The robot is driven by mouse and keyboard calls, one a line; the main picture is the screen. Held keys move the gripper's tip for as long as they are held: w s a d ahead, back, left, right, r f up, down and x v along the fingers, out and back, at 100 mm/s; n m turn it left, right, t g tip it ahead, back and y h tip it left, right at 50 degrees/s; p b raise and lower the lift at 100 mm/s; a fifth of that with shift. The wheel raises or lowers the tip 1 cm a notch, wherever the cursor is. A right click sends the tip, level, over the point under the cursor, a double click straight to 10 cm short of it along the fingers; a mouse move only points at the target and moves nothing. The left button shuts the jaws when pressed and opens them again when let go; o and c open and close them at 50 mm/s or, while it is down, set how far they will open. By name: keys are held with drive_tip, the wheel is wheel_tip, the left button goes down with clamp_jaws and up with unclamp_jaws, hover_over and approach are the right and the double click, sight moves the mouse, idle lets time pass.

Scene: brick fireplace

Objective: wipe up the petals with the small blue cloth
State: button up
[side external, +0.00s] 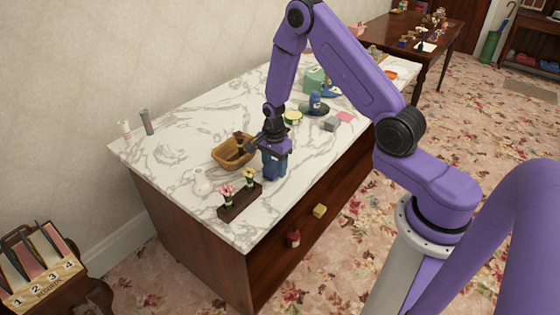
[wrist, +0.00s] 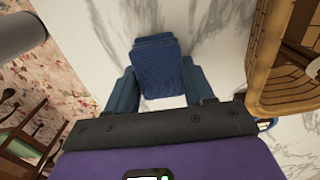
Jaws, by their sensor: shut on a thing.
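My gripper (side external: 274,170) points down over the marble top, just right of the wooden basket. It is shut on the small blue cloth (wrist: 160,72), which shows as a folded dark blue pad between the two fingers in the wrist view. In the side view the cloth and blue fingers blend together low over the marble. I cannot tell whether the cloth touches the surface. I cannot make out loose petals in either view. A dark block with pink and yellow flowers (side external: 240,202) stands near the front edge.
The wooden basket (side external: 223,156) sits close beside my gripper and fills the right of the wrist view (wrist: 270,60). Two small cylinders (side external: 147,122) stand at the back left. A dark blue object (side external: 318,104), a grey block (side external: 331,124) and a green container (side external: 314,80) stand farther right.

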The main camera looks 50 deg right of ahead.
drive_tip(key=shift+a+r, duration=0.15)
drive_tip(key=shift+a, duration=0.4)
drive_tip(key=shift+r, duration=3.85)
drive_tip(key=shift+f, duration=0.1)
